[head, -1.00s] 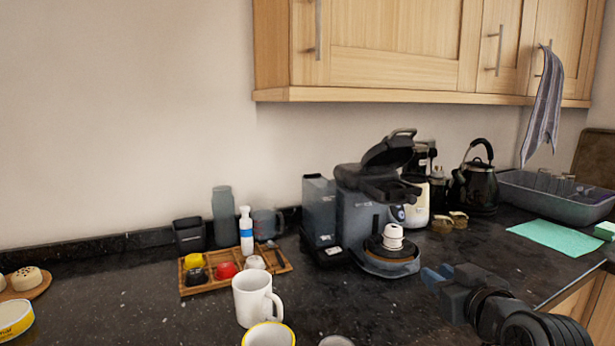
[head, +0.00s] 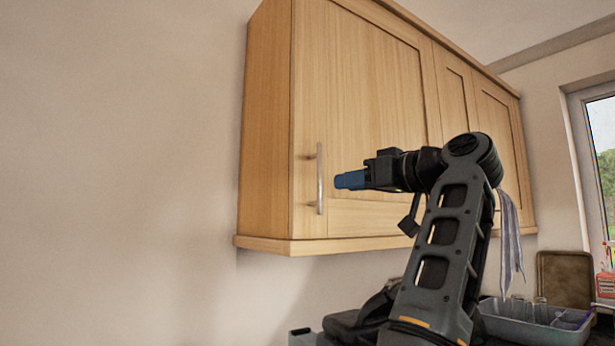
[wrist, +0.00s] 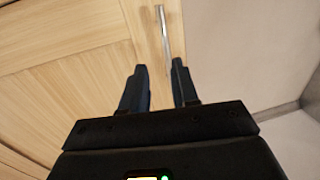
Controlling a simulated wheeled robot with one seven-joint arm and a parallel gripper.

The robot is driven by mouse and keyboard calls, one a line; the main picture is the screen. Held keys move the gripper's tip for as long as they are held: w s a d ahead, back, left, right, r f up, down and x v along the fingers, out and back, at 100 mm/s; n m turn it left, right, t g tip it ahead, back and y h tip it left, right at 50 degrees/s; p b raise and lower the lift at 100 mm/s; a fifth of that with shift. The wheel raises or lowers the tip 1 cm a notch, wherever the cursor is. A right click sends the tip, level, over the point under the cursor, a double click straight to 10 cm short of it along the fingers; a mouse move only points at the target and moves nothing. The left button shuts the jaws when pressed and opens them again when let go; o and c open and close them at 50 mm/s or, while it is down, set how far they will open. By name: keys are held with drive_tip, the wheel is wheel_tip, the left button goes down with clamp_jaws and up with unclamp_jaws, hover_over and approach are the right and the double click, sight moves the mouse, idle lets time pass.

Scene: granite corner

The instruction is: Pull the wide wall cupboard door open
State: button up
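The wide wall cupboard door (head: 375,100) is light wood and looks closed. Its upright metal bar handle (head: 319,178) is near the door's lower left edge. My gripper (head: 350,180) is raised in front of the door, just right of the handle in the head view, with a small gap in the picture. In the wrist view my gripper (wrist: 160,85) has its two dark blue fingers apart with nothing held. There the handle (wrist: 163,35) lies beyond the fingertips, roughly in line with the gap between them. The exact depth to the handle is unclear.
Narrower cupboard doors (head: 456,95) continue to the right, partly behind my arm. A striped towel (head: 508,235) hangs there. A grey basin (head: 535,322) stands on the counter below. The wall left of the cupboard (head: 120,150) is bare.

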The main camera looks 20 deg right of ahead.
sight(320, 175)
drive_tip(key=w+a, duration=0.1)
drive_tip(key=w, duration=0.1)
drive_tip(key=w+a+r+p, duration=0.1)
drive_tip(key=w+a, duration=0.1)
drive_tip(key=w+a+r+p, duration=0.1)
drive_tip(key=w, duration=0.1)
drive_tip(key=shift+w+a, duration=0.2)
drive_tip(key=shift+a, duration=0.05)
clamp_jaws()
idle(0.3)
